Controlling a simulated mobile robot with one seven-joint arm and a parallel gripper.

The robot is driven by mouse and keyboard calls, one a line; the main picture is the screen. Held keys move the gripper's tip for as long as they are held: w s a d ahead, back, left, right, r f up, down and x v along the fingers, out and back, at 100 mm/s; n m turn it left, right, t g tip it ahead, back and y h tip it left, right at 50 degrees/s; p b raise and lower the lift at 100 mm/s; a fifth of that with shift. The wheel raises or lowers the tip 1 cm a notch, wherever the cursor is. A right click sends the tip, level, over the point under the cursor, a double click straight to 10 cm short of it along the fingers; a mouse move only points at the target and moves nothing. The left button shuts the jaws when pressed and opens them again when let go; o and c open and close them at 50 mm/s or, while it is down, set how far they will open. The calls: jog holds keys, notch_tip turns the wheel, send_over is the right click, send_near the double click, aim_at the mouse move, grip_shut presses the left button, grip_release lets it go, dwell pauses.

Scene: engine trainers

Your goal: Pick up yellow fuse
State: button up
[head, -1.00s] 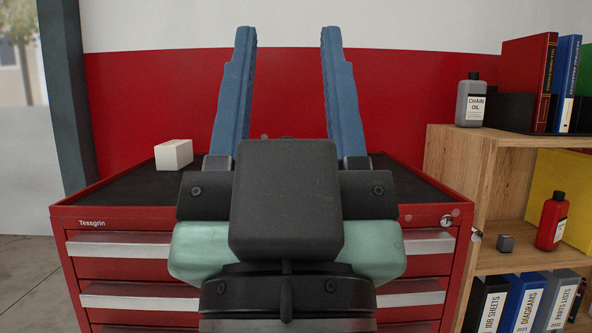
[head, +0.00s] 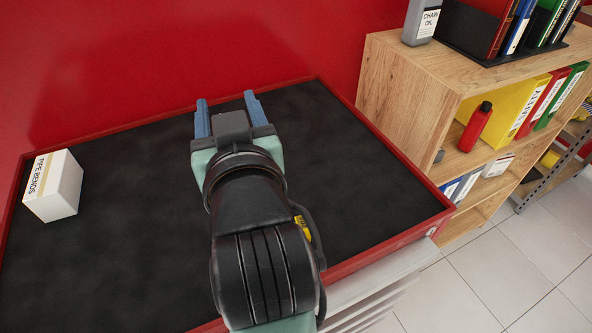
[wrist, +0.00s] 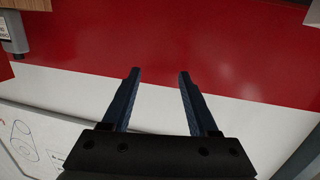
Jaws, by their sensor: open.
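My gripper (head: 226,97) is open and empty, its two blue fingers apart above the far part of the black cabinet top. In the wrist view the fingers (wrist: 160,72) also stand apart with only the red and white wall behind them. A small yellow patch with dark marks (head: 303,226) shows at the right edge of my arm in the head view, well behind the gripper. My arm covers part of it, and I cannot tell whether it is the yellow fuse. No other possible fuse shows on the cabinet top.
The red cabinet's black top (head: 350,165) is mostly clear. A white PIPE BENDS box (head: 55,186) stands at its left. A wooden shelf (head: 405,90) with a grey CHAIN OIL bottle (head: 420,22), a red bottle (head: 474,127) and binders is at the right.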

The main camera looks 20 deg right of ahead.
jog(key=s+d+g+p, duration=0.3)
jog(key=s+g+p, duration=0.25)
jog(key=p, duration=0.85)
jog(key=m+g+y+p, duration=0.1)
jog(key=g+p, duration=0.6)
jog(key=p, duration=0.6)
send_near(303, 224)
jog(key=p+x, duration=0.1)
jog(key=x, duration=0.4)
jog(key=shift+s, duration=0.15)
jog(key=shift+t, duration=0.25)
jog(key=shift+p+x, duration=0.75)
jog(key=shift+x, duration=2.1)
grip_shut()
